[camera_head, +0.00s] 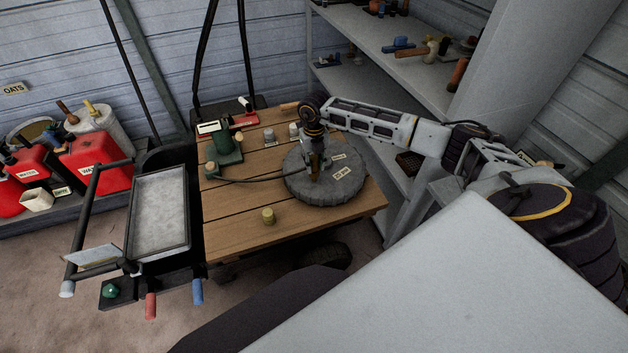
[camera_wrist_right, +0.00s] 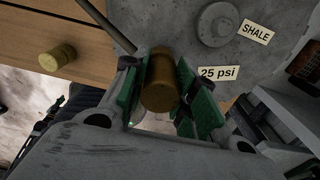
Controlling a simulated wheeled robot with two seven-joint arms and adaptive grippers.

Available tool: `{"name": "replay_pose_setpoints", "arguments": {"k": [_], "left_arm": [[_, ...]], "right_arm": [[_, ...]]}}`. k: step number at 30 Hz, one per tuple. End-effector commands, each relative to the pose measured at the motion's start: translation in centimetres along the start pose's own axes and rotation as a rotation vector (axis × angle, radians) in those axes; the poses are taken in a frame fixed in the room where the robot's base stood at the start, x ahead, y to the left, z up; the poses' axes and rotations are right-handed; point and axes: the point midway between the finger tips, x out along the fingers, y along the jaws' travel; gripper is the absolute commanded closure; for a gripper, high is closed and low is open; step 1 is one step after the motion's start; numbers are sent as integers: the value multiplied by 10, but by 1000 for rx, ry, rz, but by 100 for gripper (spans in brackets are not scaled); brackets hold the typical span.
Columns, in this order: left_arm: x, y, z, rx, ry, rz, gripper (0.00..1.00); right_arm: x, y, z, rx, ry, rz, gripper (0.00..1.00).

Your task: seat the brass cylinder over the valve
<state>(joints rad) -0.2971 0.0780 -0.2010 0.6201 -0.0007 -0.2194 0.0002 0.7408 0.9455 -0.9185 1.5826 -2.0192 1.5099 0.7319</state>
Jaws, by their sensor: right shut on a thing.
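My right gripper (camera_head: 316,172) is above the grey round disc (camera_head: 350,187) on the wooden table. In the wrist view its green-padded fingers (camera_wrist_right: 160,100) are shut on a brass cylinder (camera_wrist_right: 159,82). The disc (camera_wrist_right: 170,18) lies beyond the held cylinder. I cannot tell whether the cylinder touches the disc. The valve is not distinguishable; the gripper and cylinder cover that part of the disc. A second, similar brass cylinder (camera_head: 268,216) stands on the table left of the disc; it also shows in the wrist view (camera_wrist_right: 57,57). My left gripper is not in view.
A dark hose (camera_head: 255,180) runs from a green device (camera_head: 225,150) to the disc. A "25 psi" label (camera_wrist_right: 219,74) and a raised round boss (camera_wrist_right: 214,24) are on the disc. A black-framed tray (camera_head: 160,210) stands left of the table. The table's front left is mostly clear.

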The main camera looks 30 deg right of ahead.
Motion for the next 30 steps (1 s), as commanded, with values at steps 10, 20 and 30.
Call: {"name": "replay_pose_setpoints", "arguments": {"k": [10, 20, 30], "left_arm": [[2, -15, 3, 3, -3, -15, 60], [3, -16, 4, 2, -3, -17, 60], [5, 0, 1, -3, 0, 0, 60]], "right_arm": [[3, 0, 0, 0, 0, 0, 100], [5, 0, 0, 0, 0, 0, 100], [8, 0, 0, 0, 0, 0, 100]]}}
